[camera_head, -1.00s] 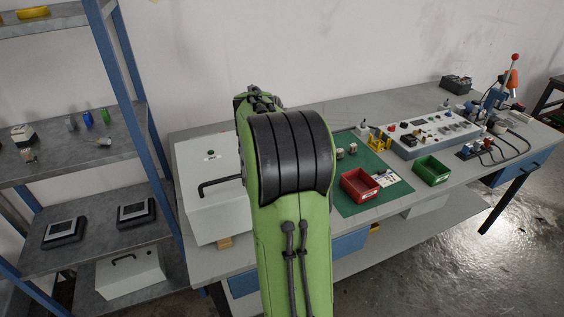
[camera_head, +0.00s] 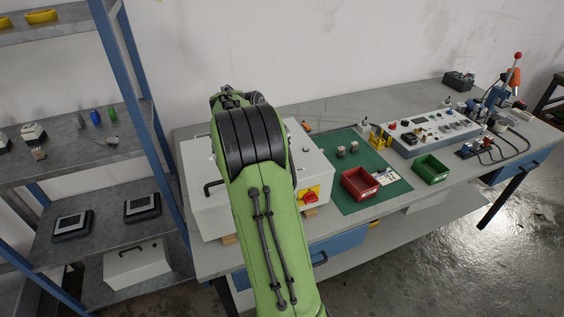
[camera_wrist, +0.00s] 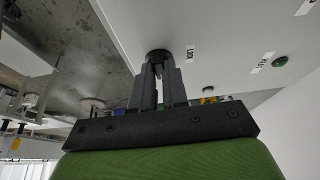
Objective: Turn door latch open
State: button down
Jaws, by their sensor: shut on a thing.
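A white box (camera_head: 203,215) stands on the bench, partly hidden behind my green arm in the head view. Its black handle (camera_head: 212,187) shows left of the arm. My gripper is hidden in the head view.
A red and yellow rotary switch (camera_head: 309,196) sits on the box. A green mat (camera_head: 352,150) with a red bin (camera_head: 359,183) lies to the right, beside a green bin (camera_head: 431,169). A shelf rack (camera_head: 140,90) stands close on the left.

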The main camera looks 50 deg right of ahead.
dwell(0.4)
jog(key=c, duration=1.1)
grip_release()
jog(key=shift+c, duration=0.2)
jog(key=p+v, duration=0.7)
jog(key=v, duration=0.8)
jog(key=shift+w+r, duration=0.2)
jog(key=shift+r, duration=0.2)
